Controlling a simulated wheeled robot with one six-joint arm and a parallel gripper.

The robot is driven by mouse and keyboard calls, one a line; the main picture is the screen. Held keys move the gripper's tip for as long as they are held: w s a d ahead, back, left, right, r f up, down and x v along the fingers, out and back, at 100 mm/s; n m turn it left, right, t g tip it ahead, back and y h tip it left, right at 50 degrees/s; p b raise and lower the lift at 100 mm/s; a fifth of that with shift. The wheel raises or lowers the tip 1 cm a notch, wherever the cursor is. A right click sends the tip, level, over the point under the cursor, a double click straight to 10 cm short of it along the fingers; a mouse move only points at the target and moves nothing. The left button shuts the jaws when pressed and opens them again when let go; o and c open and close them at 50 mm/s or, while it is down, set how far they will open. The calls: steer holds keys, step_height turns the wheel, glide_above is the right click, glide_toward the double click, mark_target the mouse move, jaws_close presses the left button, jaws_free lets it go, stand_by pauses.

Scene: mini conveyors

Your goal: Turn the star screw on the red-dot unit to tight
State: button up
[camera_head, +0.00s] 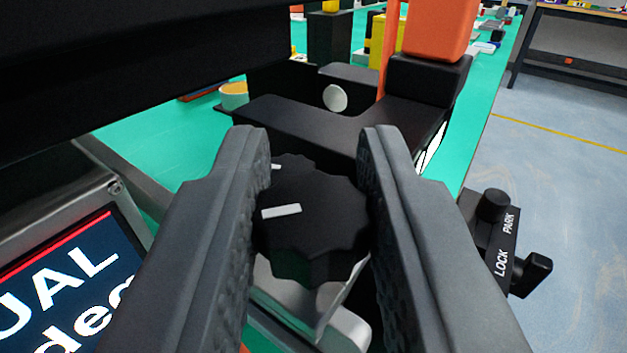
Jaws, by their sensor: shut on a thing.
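The star screw (318,231) is a black lobed knob with a white mark on its top, in the middle of the view. My gripper (313,190) is shut on it, with one ridged grey finger on its left side and one on its right. The white mark points roughly left to right, slightly tilted. A second small white mark shows at the knob's far left, by the left finger. Below the knob is a pale metal bracket, partly hidden by the fingers. No red dot can be seen on the unit from here.
A black block with a white round disc (335,98) and an orange post (438,30) stand just behind the knob. A LOCK/PARK lever unit (508,245) sits at right. A screen (72,283) is at lower left. A dark beam crosses the upper left. Floor is open at right.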

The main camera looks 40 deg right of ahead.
steer(key=shift+m+g+h, duration=1.1)
steer(key=shift+h, duration=0.2)
steer(key=shift+r+m+g+h, duration=0.1)
steer(key=shift+m+g+h, duration=0.3)
steer(key=shift+g, duration=0.1)
steer(key=o, duration=0.9)
steer(key=shift+o, duration=0.2)
steer(key=v, duration=1.7)
steer(key=shift+s+a, duration=0.15)
